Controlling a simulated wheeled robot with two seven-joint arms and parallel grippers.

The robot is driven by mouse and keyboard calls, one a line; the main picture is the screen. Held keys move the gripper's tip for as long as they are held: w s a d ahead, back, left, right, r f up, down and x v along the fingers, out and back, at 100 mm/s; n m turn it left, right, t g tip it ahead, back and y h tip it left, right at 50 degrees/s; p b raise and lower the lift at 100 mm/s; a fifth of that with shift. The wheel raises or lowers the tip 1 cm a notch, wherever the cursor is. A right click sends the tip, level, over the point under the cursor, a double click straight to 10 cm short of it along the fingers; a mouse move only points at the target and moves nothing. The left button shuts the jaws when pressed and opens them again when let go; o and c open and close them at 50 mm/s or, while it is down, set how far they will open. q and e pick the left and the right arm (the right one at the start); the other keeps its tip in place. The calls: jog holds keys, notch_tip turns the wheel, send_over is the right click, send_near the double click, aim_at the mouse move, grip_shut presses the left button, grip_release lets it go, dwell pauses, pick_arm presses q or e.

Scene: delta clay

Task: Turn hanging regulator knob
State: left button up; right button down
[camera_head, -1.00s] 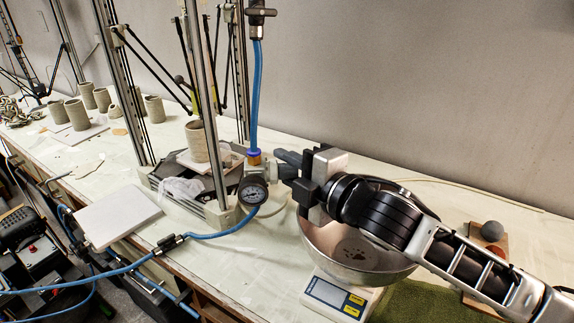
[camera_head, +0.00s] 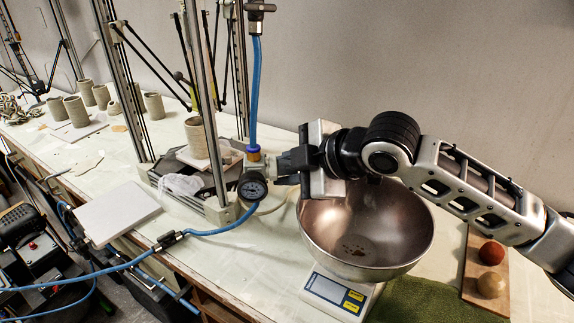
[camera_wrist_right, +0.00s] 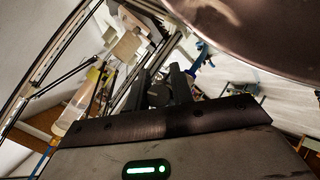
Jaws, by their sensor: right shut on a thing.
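The hanging regulator (camera_head: 254,171) is a pale body with a round dark-faced gauge (camera_head: 252,189), hung from a blue hose (camera_head: 255,95). Its knob is at the right side of the body, mostly hidden by my fingers in the head view. My right gripper (camera_head: 283,165) comes from the right and is shut on the knob. In the right wrist view the two dark fingers (camera_wrist_right: 170,88) close around a dark round part, the knob (camera_wrist_right: 158,94). My left gripper is not in view.
A metal bowl (camera_head: 408,240) stands on a scale (camera_head: 335,296) just below my right wrist. Metal uprights (camera_head: 206,100) of a frame stand close left of the regulator. A board with balls (camera_head: 491,253) lies at the right. Clay cylinders (camera_head: 77,112) stand far left.

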jog(key=g, duration=0.1)
jog(key=m+g, duration=0.1)
jog(key=g, duration=0.1)
jog(key=m+g, duration=0.1)
jog(key=shift+s+f+g+h, duration=0.15)
jog(key=shift+s+g+h, duration=0.15)
jog(key=shift+g, duration=0.1)
jog(key=g, duration=0.2)
jog(key=m+g, duration=0.1)
jog(key=shift+s+m+g, duration=0.3)
jog(key=shift+g, duration=0.1)
jog(key=g, duration=0.2)
jog(key=m+g, duration=0.1)
jog(key=g, duration=0.1)
jog(key=shift+s, duration=0.3)
jog(key=g, duration=0.1)
jog(key=m+g, duration=0.1)
jog(key=g, duration=0.1)
jog(key=m+g, duration=0.1)
jog(key=shift+s+r+y, duration=0.2)
jog(key=shift+s+y, duration=0.1)
jog(key=shift+y, duration=0.1)
jog(key=shift+g, duration=0.3)
jog(key=c, duration=1.2)
grip_release()
jog(key=shift+c, duration=0.2)
